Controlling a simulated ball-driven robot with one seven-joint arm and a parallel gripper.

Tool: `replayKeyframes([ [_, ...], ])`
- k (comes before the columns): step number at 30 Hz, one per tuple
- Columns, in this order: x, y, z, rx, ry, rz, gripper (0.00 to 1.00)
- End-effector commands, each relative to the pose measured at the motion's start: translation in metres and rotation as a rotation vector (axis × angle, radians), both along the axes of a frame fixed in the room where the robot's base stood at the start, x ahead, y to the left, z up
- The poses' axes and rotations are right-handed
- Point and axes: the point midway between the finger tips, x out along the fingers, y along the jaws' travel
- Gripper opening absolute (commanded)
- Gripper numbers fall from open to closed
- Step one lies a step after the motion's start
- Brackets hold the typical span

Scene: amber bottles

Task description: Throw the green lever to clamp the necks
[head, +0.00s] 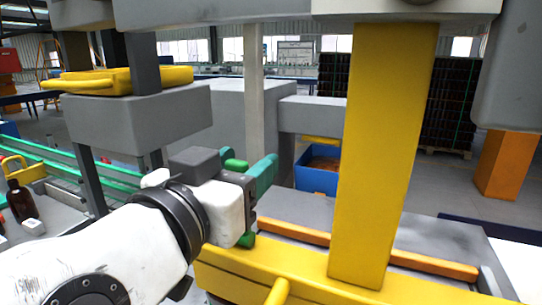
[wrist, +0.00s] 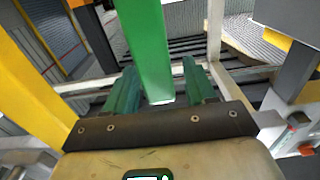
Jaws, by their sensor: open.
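The green lever (wrist: 146,45) is a flat bright green bar in the wrist view. It comes down from the top edge, and its lower end lies between the two teal fingers of my gripper (wrist: 160,68). The fingers are apart, with a gap showing on each side of the lever, so it does not look gripped. In the head view my gripper (head: 262,176) is left of the thick yellow post. Small green pieces show around it there, but I cannot tell which belong to the lever. The bottle necks and the clamp are not clearly visible.
A yellow post (head: 385,150) stands close on the right, rising from a yellow beam (head: 240,275). A grey block with a yellow tray (head: 130,80) is at left. An amber bottle (head: 20,203) stands at far left. A blue bin (head: 317,178) is behind.

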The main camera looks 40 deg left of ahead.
Motion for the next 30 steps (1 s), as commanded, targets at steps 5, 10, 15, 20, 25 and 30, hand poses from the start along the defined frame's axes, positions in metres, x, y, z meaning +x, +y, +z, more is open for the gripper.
replayKeyframes([
  [5, 0.0081, 0.0014, 0.0000, 0.001, 0.000, 0.000, 0.55],
  [10, 0.0083, 0.0017, -0.0004, 0.001, 0.000, 0.000, 0.55],
  [15, 0.0081, 0.0016, -0.0004, 0.001, 0.000, 0.000, 0.46],
  [20, 0.0080, 0.0016, -0.0003, 0.000, 0.000, 0.000, 0.30],
  [25, 0.0079, 0.0016, -0.0004, 0.000, 0.000, 0.000, 0.14],
  [30, 0.0078, 0.0017, -0.0004, 0.000, 0.000, 0.000, 0.00],
])
